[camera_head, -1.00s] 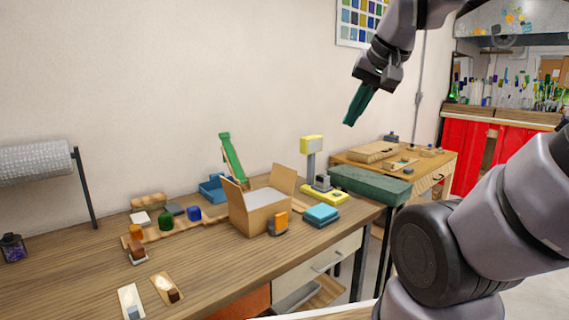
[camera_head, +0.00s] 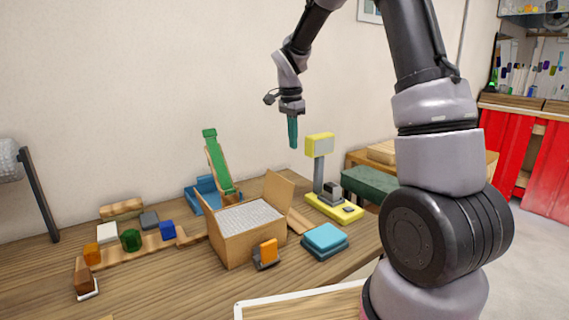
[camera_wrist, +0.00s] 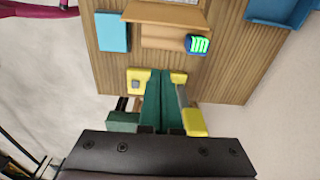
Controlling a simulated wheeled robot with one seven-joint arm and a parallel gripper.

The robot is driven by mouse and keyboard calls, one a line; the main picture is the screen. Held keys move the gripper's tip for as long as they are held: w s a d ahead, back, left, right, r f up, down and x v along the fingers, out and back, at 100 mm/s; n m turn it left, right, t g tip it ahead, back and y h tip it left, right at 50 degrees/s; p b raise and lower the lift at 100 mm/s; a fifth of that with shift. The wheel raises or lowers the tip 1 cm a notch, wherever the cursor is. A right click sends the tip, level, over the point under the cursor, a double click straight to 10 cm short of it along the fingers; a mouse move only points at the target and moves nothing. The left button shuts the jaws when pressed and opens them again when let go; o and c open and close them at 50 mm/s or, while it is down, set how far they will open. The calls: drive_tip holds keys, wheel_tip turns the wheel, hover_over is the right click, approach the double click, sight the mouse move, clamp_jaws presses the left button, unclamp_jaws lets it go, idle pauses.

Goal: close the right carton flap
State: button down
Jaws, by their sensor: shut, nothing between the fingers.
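The open cardboard carton (camera_head: 231,246) stands on the wooden bench in the head view, with a pale textured filling inside. Its right flap (camera_head: 279,192) stands up, tilted outward. A left flap (camera_head: 207,215) also stands up, seen nearly edge-on. My gripper (camera_head: 293,146) points down in the air above and slightly right of the right flap, apart from it. Its green fingers are shut and empty.
A yellow scale (camera_head: 333,207) with a post stands right of the carton. Blue pads (camera_head: 325,239) and an orange block (camera_head: 268,250) sit close in front. A green ramp (camera_head: 217,160) and blue tray (camera_head: 203,192) are behind. Small coloured blocks lie left.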

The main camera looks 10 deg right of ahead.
hover_over(277, 190)
drive_tip(key=w+d, duration=0.1)
drive_tip(key=d, duration=0.2)
wheel_tip(277, 190, down, 9)
drive_tip(key=shift+w+a, duration=0.15)
drive_tip(key=shift+w, duration=0.05)
drive_tip(key=shift+a, duration=0.15)
drive_tip(key=shift+s+a+h, duration=0.2)
drive_tip(key=shift+a+h, duration=0.05)
drive_tip(key=shift+h, duration=0.05)
